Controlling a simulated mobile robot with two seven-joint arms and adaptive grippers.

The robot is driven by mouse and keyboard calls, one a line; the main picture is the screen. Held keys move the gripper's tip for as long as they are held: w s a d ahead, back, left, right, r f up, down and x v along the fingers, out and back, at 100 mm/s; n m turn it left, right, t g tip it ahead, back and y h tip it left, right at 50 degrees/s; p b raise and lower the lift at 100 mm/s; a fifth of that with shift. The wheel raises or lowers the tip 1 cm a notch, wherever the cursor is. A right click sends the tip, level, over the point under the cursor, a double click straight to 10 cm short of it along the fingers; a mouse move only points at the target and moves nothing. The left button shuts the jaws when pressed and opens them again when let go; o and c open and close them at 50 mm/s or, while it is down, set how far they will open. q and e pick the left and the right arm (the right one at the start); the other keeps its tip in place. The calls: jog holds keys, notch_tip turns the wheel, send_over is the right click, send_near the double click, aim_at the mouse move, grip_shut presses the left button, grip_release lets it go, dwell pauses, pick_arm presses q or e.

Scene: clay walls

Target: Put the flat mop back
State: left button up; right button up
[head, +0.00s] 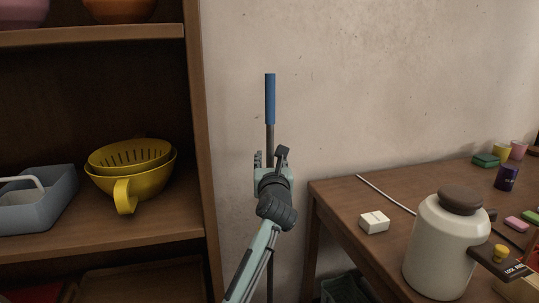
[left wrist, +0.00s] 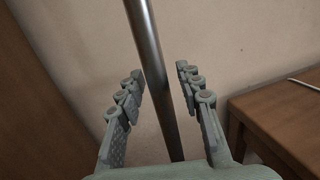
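The flat mop stands upright against the wall between the shelf and the table. Its blue grip (head: 270,98) tops a thin grey pole, which also shows in the left wrist view (left wrist: 150,50). My left gripper (head: 270,157) is at the pole below the blue grip. In the left wrist view, the left gripper's fingers (left wrist: 157,76) are spread on either side of the pole, with gaps between. The mop's flat head is out of view. My right gripper is not in view.
A wooden shelf (head: 196,130) at left holds a yellow colander (head: 130,155) and a grey-blue caddy (head: 60,200). The wooden table (head: 335,205) at right carries a white jar (head: 440,250), a white box (head: 374,222) and several small items. A green crate (head: 345,290) sits below.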

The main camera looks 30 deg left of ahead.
pick_arm(q)
jog(key=v, duration=0.8)
jog(key=shift+s+d, duration=0.2)
jog(key=shift+s, duration=0.1)
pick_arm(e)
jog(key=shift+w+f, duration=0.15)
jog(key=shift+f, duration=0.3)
pick_arm(q)
jog(key=shift+f, duration=0.1)
